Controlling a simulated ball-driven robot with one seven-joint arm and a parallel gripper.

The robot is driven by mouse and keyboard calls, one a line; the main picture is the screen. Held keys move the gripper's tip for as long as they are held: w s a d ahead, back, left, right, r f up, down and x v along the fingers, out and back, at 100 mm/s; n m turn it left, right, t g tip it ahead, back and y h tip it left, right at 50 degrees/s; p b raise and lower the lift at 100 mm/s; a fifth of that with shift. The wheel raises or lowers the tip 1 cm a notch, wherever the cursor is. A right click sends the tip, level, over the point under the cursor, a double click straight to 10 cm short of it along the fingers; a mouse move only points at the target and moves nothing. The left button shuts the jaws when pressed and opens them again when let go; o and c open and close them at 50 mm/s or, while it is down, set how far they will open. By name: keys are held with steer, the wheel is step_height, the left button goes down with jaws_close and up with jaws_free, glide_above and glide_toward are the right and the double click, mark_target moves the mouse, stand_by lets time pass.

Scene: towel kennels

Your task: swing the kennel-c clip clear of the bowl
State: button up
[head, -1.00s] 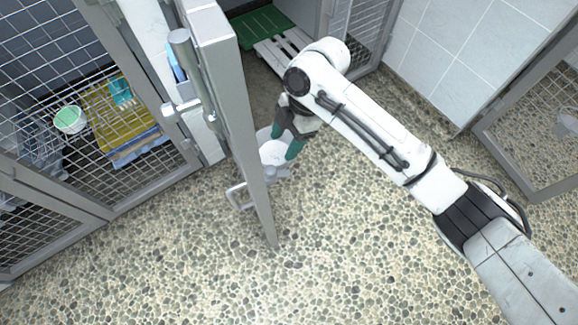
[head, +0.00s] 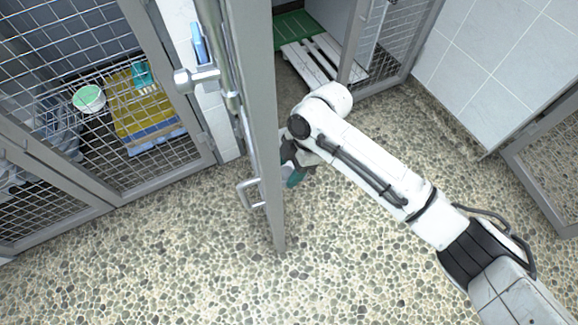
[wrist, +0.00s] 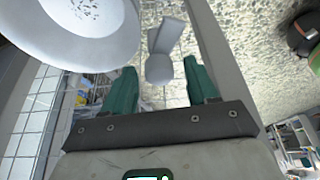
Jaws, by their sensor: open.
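My gripper (head: 291,172) is beside the open kennel door (head: 262,120), partly hidden by it in the head view. In the wrist view my gripper (wrist: 160,84) is open, its two green fingers apart. A grey piece with a rounded end (wrist: 160,62), which looks like the clip, shows beyond and between the fingertips; I cannot tell whether anything touches it. The pale round bowl (wrist: 75,28) fills the upper left of the wrist view, beside the grey piece and left of the fingers. Bowl and clip are hidden in the head view.
A mesh kennel at the left holds a yellow towel (head: 140,100) and a green-topped tub (head: 89,98). A white slatted board (head: 318,62) lies behind. The pebbled floor (head: 400,270) in front is clear.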

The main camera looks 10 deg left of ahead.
steer(key=c, duration=1)
steer(key=shift+r+m+p, duration=0.25)
steer(key=shift+m+p, duration=0.15)
steer(key=shift+p, duration=0.5)
steer(key=shift+c, duration=0.2)
steer(key=shift+f+m+p, duration=0.15)
steer(key=shift+m+p, duration=0.25)
steer(key=o, duration=1)
steer(key=shift+t, duration=0.3)
steer(key=shift+o, duration=0.2)
steer(key=p+v, duration=0.4)
steer(key=v, duration=0.6)
steer(key=shift+d+r, duration=0.25)
steer(key=shift+d, duration=0.1)
